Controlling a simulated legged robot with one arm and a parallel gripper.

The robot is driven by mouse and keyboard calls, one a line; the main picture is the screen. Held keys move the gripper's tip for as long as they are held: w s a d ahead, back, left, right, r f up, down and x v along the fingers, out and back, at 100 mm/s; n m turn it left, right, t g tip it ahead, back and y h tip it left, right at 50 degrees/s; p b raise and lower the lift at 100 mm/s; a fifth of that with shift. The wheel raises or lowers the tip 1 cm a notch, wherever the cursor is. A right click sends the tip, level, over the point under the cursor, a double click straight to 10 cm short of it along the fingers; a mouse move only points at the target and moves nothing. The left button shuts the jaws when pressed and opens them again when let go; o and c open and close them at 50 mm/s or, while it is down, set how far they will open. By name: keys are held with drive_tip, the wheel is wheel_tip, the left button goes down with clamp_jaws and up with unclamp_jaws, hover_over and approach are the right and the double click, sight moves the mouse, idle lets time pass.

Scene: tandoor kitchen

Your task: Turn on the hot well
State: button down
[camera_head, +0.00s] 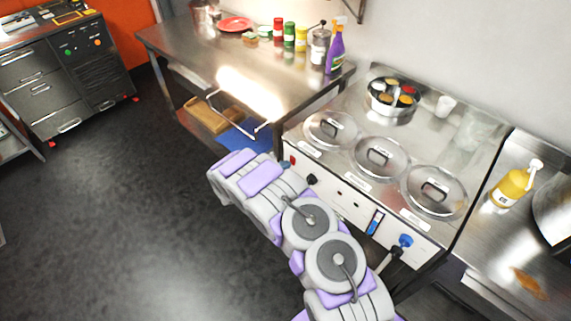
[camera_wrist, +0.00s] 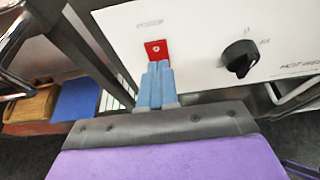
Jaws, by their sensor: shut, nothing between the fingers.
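The hot well (camera_head: 345,150) is a steel counter unit with three round lidded wells and a white front panel (camera_head: 350,200). A red square switch (camera_head: 293,160) is at the panel's left end; it also shows in the wrist view (camera_wrist: 156,48). A black knob (camera_head: 312,179) is right of it; in the wrist view the knob (camera_wrist: 240,57) has "HOT WELL" lettering beside it. My gripper (camera_wrist: 157,68) is shut and empty, its blue fingertips just below the red switch and overlapping its lower edge in view. I cannot tell whether they touch it. In the head view my arm hides most of the gripper.
A steel table (camera_head: 215,45) with bottles and a red plate (camera_head: 235,24) stands left of the hot well. A bright metal rail (camera_head: 228,110) juts out near my gripper. A blue knob (camera_head: 405,240) is at the panel's right end. The dark floor at left is clear.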

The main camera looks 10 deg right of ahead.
drive_tip(key=p+v, duration=0.2)
drive_tip(key=v, duration=1)
drive_tip(key=shift+a, duration=0.25)
drive_tip(key=shift+s+a+f, duration=0.15)
drive_tip(key=shift+a, duration=0.1)
